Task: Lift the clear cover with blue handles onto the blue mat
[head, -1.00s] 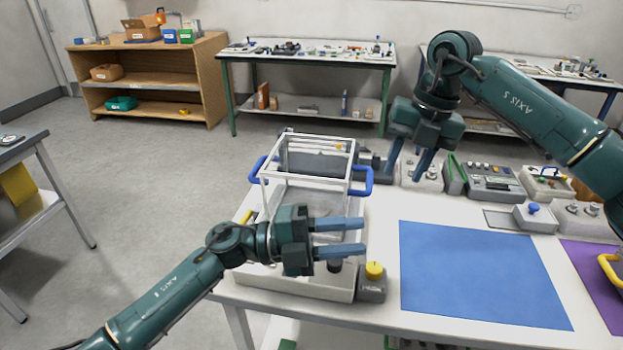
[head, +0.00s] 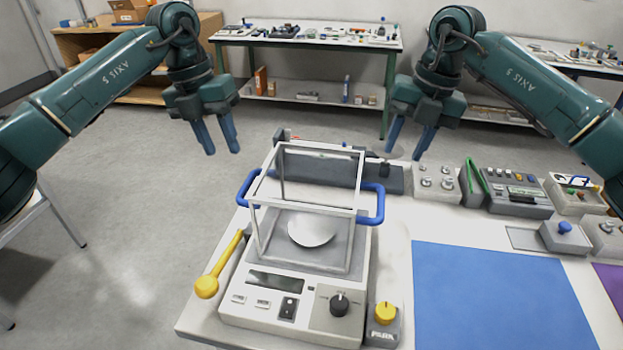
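The clear cover (head: 254,226) is a box with pale frame edges and a blue handle on its left and right sides. It stands upright on a weighing scale (head: 262,315), around the round pan (head: 311,229). The blue mat (head: 500,300) lies flat and bare on the table, right of the scale. My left gripper (head: 219,146) is open and empty, above and beyond the left handle (head: 244,188). My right gripper (head: 407,150) is open and empty, above and beyond the right handle (head: 376,204). Neither gripper touches the cover.
A yellow-knobbed lever (head: 206,287) is left of the scale, and a box with a yellow knob (head: 385,313) is at its front right. Grey control boxes (head: 437,183) line the table's back. A small box with a blue knob (head: 565,236) stands behind the mat.

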